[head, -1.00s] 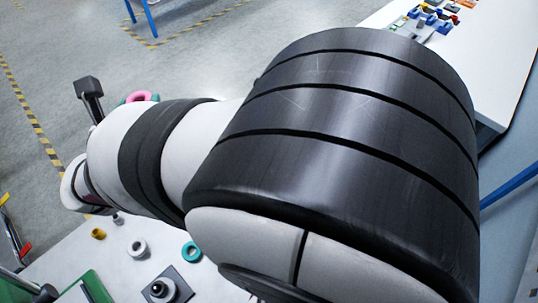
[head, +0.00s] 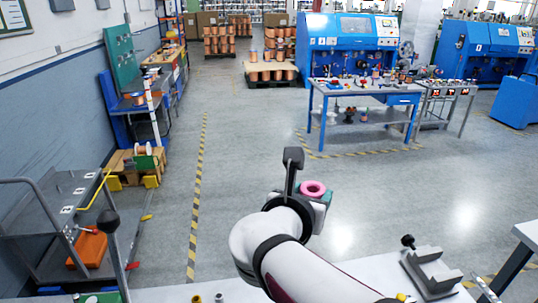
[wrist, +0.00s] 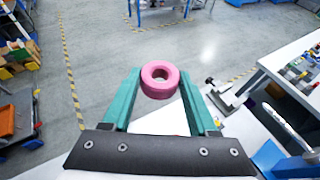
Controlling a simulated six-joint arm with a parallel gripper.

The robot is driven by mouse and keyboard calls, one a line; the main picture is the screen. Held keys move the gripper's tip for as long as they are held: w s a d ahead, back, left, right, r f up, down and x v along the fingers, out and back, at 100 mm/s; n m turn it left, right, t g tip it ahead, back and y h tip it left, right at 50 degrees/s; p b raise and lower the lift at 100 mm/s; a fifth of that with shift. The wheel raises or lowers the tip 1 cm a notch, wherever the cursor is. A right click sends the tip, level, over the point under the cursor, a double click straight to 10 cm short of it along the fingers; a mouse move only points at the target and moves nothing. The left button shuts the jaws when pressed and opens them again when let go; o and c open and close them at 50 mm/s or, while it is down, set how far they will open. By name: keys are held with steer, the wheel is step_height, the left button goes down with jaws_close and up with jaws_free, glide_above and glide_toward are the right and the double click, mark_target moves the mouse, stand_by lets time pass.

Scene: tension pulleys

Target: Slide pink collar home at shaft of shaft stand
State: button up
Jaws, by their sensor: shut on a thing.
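The pink collar (wrist: 160,77) is a thick ring held between the two teal fingers of my gripper (wrist: 160,88), near their tips, in the wrist view. In the head view the collar (head: 313,188) shows at the end of my arm, with my gripper (head: 318,197) partly hidden by the wrist. The collar is in the air, with floor behind it. I cannot make out the shaft stand or its shaft in either view now.
A grey metal fixture (head: 432,272) with a black knob stands on the white table (head: 365,272) at right. A small tan ring (head: 196,299) shows at the bottom edge. A blue workbench (head: 365,95) stands far off. Open floor lies beyond the table.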

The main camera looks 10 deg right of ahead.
steer(key=s+d+f+m+g+h, duration=0.2)
steer(key=d+f+m+g+h, duration=0.1)
steer(key=d+f+m+g, duration=0.15)
steer(key=s+d+f+m+g+h, duration=0.3)
steer(key=d+f, duration=0.1)
steer(key=d, duration=0.2)
steer(key=s+d+f+m+g+y, duration=0.1)
steer(key=s+d+f+m+g, duration=0.25)
steer(key=s+m+g, duration=0.2)
steer(key=s+d+f+m+g, duration=0.3)
steer(key=s+d+m+g, duration=0.1)
steer(key=s+m+g, duration=0.15)
steer(key=shift+n, duration=0.45)
steer(key=shift+s+a+f, duration=0.1)
steer(key=shift+s+f, duration=0.05)
steer(key=shift+f, duration=0.85)
steer(key=shift+s+a+f, duration=0.1)
steer(key=shift+s+f, duration=0.05)
steer(key=shift+f, duration=0.9)
steer(key=shift+s+a+f, duration=0.1)
steer(key=shift+s+f, duration=0.05)
steer(key=shift+f, duration=0.85)
steer(key=shift+w+f, duration=0.1)
steer(key=shift+f, duration=0.25)
steer(key=shift+f, duration=1.3)
steer(key=shift+f, duration=0.15)
steer(key=shift+f, duration=1.25)
